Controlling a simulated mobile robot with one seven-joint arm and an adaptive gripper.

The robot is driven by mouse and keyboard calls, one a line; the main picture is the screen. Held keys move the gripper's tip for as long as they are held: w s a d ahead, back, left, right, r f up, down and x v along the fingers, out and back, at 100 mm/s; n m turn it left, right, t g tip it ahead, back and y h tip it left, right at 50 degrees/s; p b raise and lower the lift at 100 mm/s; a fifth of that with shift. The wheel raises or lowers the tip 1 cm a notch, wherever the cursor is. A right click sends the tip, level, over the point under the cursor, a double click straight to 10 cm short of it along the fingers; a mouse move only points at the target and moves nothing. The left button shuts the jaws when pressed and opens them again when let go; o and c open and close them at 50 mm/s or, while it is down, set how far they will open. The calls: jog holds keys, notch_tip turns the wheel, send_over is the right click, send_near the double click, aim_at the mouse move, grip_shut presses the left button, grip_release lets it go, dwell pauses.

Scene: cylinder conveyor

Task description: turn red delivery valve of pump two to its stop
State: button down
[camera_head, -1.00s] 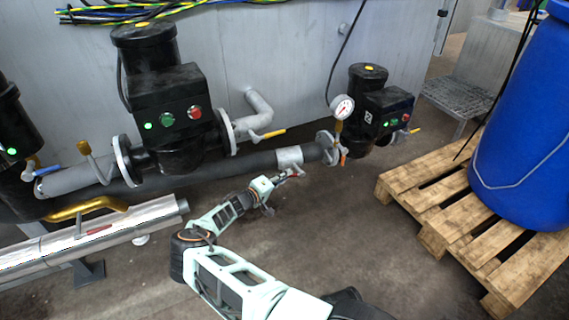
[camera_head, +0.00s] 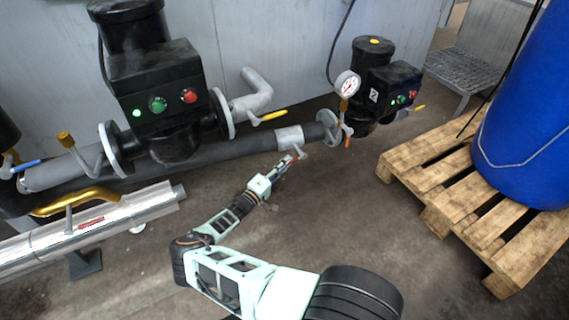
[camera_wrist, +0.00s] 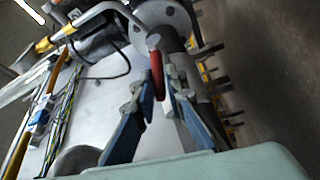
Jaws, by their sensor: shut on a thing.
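The red valve handle (camera_wrist: 156,68) shows in the wrist view between the blue fingers of my gripper (camera_wrist: 159,92). The fingers are shut on it near their tips. Its far end meets a grey pipe with a round flange (camera_wrist: 165,16). In the head view my gripper (camera_head: 289,164) is at the dark pipe's grey collar (camera_head: 290,137), in front of and below it. The handle is small there and mostly hidden by the gripper, so its exact angle is hard to tell. A black pump (camera_head: 372,85) with a gauge (camera_head: 348,84) stands to the right.
A larger black pump (camera_head: 155,85) stands at left, with a yellow lever (camera_head: 273,115) right of it. A silver-clad pipe (camera_head: 120,219) runs at lower left. A wooden pallet (camera_head: 440,195) bears a blue barrel (camera_head: 527,120) at right. The floor between is clear.

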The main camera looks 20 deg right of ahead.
jog(key=shift+s+d+f, duration=0.1)
jog(key=shift+s+d, duration=0.05)
jog(key=shift+d, duration=0.05)
jog(key=c, duration=2)
grip_release()
jog(key=shift+c, duration=0.2)
jog(key=shift+o, duration=0.4)
jog(key=shift+a, duration=0.1)
jog(key=v, duration=1.2)
